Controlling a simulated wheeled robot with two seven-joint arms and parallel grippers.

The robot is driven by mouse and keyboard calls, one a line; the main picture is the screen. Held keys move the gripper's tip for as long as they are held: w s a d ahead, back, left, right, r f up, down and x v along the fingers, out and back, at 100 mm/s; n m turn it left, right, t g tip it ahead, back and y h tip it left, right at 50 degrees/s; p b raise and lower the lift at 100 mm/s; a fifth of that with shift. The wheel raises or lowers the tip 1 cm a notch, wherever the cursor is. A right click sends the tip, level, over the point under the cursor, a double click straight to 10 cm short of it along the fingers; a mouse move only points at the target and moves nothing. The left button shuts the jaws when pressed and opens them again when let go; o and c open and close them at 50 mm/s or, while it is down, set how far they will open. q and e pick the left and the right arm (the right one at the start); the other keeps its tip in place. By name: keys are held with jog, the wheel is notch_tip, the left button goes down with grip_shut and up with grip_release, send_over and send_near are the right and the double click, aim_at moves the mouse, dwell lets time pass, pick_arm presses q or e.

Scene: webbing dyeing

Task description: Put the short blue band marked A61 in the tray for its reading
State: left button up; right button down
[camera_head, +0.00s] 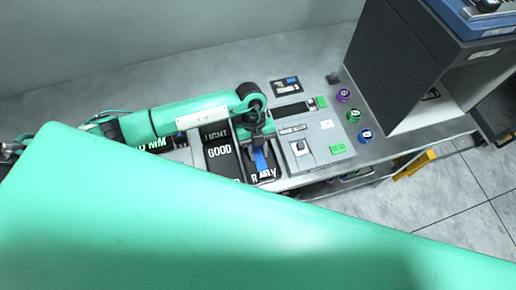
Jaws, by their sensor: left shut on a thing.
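The short blue band (261,160) hangs below my left gripper (258,139), whose jaws are shut on it. Its marking is too small to read. The band is over the dark tray (265,174) at the right end of the row, whose partly covered label ends in "VY". I cannot tell whether the band touches that tray. Left of it are the trays labelled GOOD (220,153) and LIGHT (215,135). My right gripper is not in view.
A grey instrument (311,150) with a dark display and green labels stands just right of the trays. Purple (343,96), green (353,115) and blue (365,135) round items lie beyond it. A dark open-fronted cabinet (400,60) stands at right. My green arm covers the foreground.

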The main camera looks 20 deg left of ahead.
pick_arm(q)
jog(key=shift+f, duration=0.2)
jog(key=o, duration=1.1)
jog(key=shift+r, duration=0.1)
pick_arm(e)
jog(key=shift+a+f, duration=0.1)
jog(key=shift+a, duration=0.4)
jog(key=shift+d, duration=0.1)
pick_arm(q)
jog(key=shift+r, duration=0.25)
jog(key=b+v, duration=0.4)
jog(key=v, duration=0.7)
jog(key=shift+w+a+r, duration=0.1)
jog(key=shift+r, duration=0.3)
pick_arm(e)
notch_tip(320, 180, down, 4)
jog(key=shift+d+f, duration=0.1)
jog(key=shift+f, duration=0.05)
